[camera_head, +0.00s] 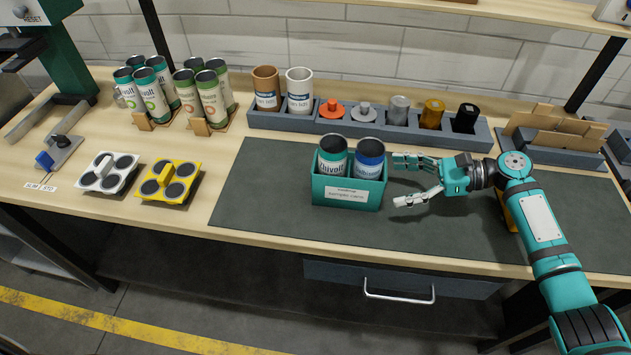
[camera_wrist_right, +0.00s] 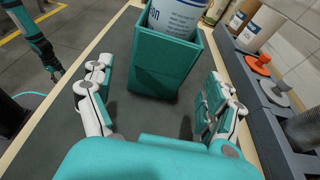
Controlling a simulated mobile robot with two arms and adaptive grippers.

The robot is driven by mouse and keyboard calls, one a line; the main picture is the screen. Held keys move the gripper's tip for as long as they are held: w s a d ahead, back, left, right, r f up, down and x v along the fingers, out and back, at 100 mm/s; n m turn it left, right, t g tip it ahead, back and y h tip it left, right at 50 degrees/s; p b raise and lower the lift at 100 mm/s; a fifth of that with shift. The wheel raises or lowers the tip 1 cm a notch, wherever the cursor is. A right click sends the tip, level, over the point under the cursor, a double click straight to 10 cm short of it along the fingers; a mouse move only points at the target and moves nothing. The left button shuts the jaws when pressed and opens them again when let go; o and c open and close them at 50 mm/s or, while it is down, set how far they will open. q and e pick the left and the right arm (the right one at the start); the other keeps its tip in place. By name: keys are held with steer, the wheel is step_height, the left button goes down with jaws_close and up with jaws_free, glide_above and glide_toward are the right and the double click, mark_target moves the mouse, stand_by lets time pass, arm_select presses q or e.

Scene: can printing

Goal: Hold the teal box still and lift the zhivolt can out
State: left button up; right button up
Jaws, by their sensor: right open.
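The teal box (camera_head: 326,192) stands on the dark mat with a white label on its front. It holds two open-topped cans side by side: a green-banded can (camera_head: 332,168) on the left and a blue-banded can (camera_head: 369,167) on the right. Their lower parts are hidden by the box. My right gripper (camera_head: 400,181) is open and empty just right of the box, its fingers pointing at it. In the right wrist view the box (camera_wrist_right: 165,68) with the blue-lettered can (camera_wrist_right: 178,17) sits ahead, beyond the spread fingers. My left gripper (camera_wrist_right: 55,72) hangs small beyond the table edge.
A grey rack (camera_head: 390,135) with lid tubes and coloured knobs stands behind the box. Several green cans (camera_head: 160,85) stand at the back left. White (camera_head: 107,172) and yellow (camera_head: 168,181) trays lie at left. The mat (camera_head: 255,190) is clear left of the box.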

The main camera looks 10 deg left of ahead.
mark_target(352, 187)
steer(key=shift+a+f, duration=0.15)
steer(key=shift+f, duration=0.45)
steer(key=shift+a+f+b, duration=0.2)
steer(key=shift+a+b, duration=0.3)
steer(key=shift+a, duration=0.2)
steer(key=b+x, duration=0.2)
steer(key=x, duration=0.2)
steer(key=shift+a+f+b, duration=0.1)
steer(key=shift+f+b, duration=0.05)
steer(key=shift+b, duration=0.15)
steer(key=x, duration=0.1)
steer(key=p+x, duration=0.1)
steer(key=x, duration=0.1)
steer(key=shift+a+r, duration=0.15)
steer(key=shift+r, duration=0.05)
arm_select(q)
steer(key=shift+d+f, duration=0.25)
steer(key=shift+f, duration=0.55)
steer(key=shift+d+f, duration=0.2)
steer(key=shift+f, duration=0.6)
arm_select(e)
steer(key=shift+x, duration=0.75)
steer(key=shift+c, duration=0.5)
steer(key=c, duration=0.4)
arm_select(q)
steer(key=shift+o, duration=0.4)
steer(key=shift+d, duration=0.1)
arm_select(e)
steer(key=shift+c, duration=0.3)
